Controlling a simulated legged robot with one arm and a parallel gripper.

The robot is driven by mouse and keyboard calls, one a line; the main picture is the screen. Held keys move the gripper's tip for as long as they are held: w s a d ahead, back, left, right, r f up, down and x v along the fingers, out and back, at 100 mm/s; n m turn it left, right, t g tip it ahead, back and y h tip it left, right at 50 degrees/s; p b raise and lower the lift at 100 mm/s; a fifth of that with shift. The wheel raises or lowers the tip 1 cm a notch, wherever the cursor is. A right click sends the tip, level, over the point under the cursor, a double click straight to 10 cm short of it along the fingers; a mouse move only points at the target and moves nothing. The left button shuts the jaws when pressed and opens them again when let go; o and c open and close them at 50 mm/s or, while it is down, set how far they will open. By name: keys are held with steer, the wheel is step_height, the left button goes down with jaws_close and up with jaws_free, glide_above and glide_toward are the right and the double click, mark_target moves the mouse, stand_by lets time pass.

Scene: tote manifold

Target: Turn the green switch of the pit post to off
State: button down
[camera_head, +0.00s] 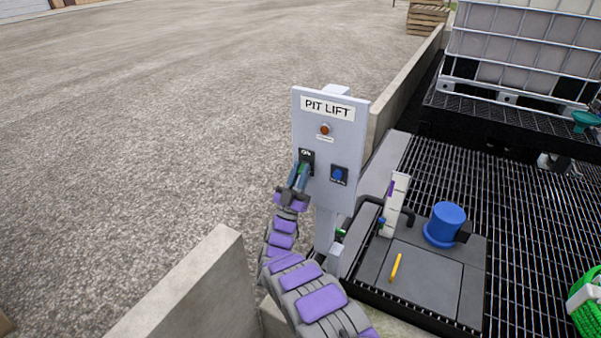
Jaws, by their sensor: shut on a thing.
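The pit post carries a grey panel (336,108) labelled "PIT LIFT", upright in the middle of the view. A round orange-red lamp (325,129) sits under the label. The switch (305,157) is on the panel's left, on a dark plate with small white lettering. My gripper (299,175) is at this switch from below and is shut on its handle. The fingers hide most of the handle, so its exact position and colour are hard to tell. A blue knob (338,174) on a dark plate sits to the right of the switch, apart from my gripper.
A low concrete wall (195,290) runs beside my arm at the lower left. To the right are a dark grating (450,180), a blue motor-like cylinder (444,222), a yellow stick (396,268) and a caged white tank (525,45). Open gravel (150,130) lies left of the post.

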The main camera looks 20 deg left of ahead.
steer(key=shift+s+a+f, duration=0.1)
steer(key=shift+a+f, duration=0.05)
steer(key=shift+f, duration=0.05)
